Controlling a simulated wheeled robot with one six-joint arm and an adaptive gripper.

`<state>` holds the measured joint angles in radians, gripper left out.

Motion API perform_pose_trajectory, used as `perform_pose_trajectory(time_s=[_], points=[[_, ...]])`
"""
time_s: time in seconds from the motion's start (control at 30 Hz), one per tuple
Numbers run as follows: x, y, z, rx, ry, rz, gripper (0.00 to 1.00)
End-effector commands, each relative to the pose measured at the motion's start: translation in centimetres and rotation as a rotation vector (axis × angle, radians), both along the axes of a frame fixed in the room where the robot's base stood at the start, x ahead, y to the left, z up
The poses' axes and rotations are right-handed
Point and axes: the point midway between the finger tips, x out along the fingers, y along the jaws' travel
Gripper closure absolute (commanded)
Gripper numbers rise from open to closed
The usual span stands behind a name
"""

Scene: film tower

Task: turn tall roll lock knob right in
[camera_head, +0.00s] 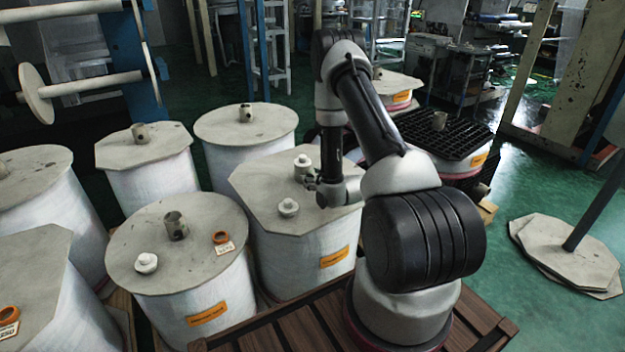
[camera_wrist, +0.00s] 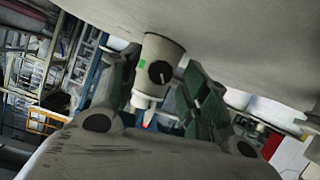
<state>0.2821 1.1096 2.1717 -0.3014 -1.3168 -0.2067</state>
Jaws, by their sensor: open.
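The tall roll (camera_head: 290,250) with an octagonal grey top stands left of my arm in the head view. A grey core stub with a white cap (camera_head: 302,161) rises from its top, with my gripper (camera_head: 314,182) close at its right side. In the wrist view the stub (camera_wrist: 152,50) hangs from the tilted top surface. A round black knob (camera_wrist: 160,73) with a pale pointer line is on the stub, beside a green mark. My gripper (camera_wrist: 155,100) is open, its green-padded fingers on either side of the stub. Finger contact cannot be told.
A white capped peg (camera_head: 288,207) stands on the same roll top. A round-topped roll (camera_head: 140,245) is close on the left, and several other rolls crowd behind it. Stacked octagonal plates (camera_head: 570,250) lie on the green floor at right, with free floor around them.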

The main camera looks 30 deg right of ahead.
Motion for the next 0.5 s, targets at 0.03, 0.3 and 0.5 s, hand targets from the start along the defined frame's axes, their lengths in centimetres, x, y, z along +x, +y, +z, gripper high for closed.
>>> perform_pose_trajectory(time_s=[0.03, 0.3, 0.5], points=[[0.33, 0.04, -0.13, -0.001, 0.0, 0.0, 0.54], [0.66, 0.04, -0.26, 0.0, 0.001, 0.0, 0.54], [0.64, 0.03, -0.25, 0.0, 0.001, 0.0, 0.83]])
